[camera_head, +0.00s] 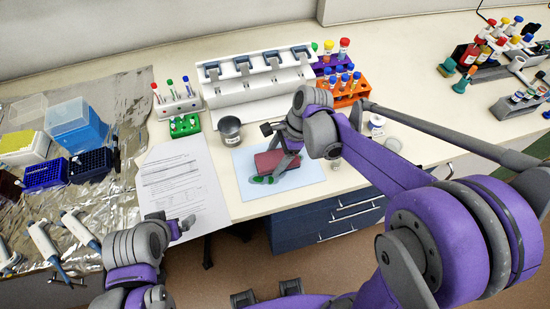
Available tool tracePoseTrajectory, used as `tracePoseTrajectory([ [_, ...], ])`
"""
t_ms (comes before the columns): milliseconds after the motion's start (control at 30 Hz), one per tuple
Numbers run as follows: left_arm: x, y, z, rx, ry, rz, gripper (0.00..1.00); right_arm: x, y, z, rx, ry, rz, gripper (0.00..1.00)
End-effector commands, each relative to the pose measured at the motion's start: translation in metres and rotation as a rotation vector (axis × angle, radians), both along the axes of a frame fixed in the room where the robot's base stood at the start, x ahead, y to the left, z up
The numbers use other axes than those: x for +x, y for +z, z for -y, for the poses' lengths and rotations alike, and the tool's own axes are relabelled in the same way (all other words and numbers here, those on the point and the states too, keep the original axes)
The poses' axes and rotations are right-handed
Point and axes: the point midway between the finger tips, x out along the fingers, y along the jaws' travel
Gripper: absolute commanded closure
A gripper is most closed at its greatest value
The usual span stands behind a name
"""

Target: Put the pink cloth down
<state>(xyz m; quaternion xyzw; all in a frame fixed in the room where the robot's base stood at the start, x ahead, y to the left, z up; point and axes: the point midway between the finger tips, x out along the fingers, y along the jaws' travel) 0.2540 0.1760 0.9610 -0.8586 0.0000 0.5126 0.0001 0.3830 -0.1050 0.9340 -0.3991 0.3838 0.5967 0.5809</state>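The pink cloth (268,161) looks like a dark pink folded rectangle, over the pale blue mat (308,174) at the bench's front edge. My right gripper (283,165) reaches down over the cloth, with a grey finger against or just above its right part. The gripper hides some of the cloth, and I cannot tell whether its fingers are closed on it. My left gripper (184,226) is low at the front, by the lower edge of a printed sheet, away from the cloth. Its finger gap is not clear.
A green object (262,180) lies at the cloth's front edge. A grey metal cup (229,130) stands behind left of the mat. The printed sheet (180,185) lies to the left. A white pipette stand (260,88) and an orange tube rack (345,93) stand behind.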

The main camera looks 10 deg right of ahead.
Motion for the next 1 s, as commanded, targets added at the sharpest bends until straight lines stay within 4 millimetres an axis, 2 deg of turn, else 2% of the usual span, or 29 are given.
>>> tracePoseTrajectory([
  [33, -0.001, -0.002, 0.0, 0.0, 0.0, -0.002, 0.0, -0.005, -0.006, 0.0, -0.006, 0.004, -0.007, 0.0],
  [233, -0.001, -0.002, 0.0, 0.0, 0.0, -0.002, 0.0, -0.005, -0.006, 0.0, -0.007, 0.006, -0.008, 0.0],
  [367, 0.003, 0.007, 0.0, 0.0, 0.0, 0.005, 0.0, -0.005, 0.003, 0.0, -0.008, 0.007, -0.007, 0.0],
  [467, 0.003, 0.007, 0.0, 0.0, 0.0, 0.006, 0.0, -0.005, 0.016, 0.007, -0.007, 0.003, -0.008, 0.0],
  [800, 0.006, 0.014, 0.0, 0.0, 0.0, 0.012, 0.0, -0.002, 0.085, 0.035, -0.004, 0.001, -0.006, 0.0],
  [1000, 0.007, 0.016, 0.0, 0.0, 0.0, 0.013, 0.0, -0.002, 0.109, 0.044, -0.004, 0.003, -0.004, 0.0],
])
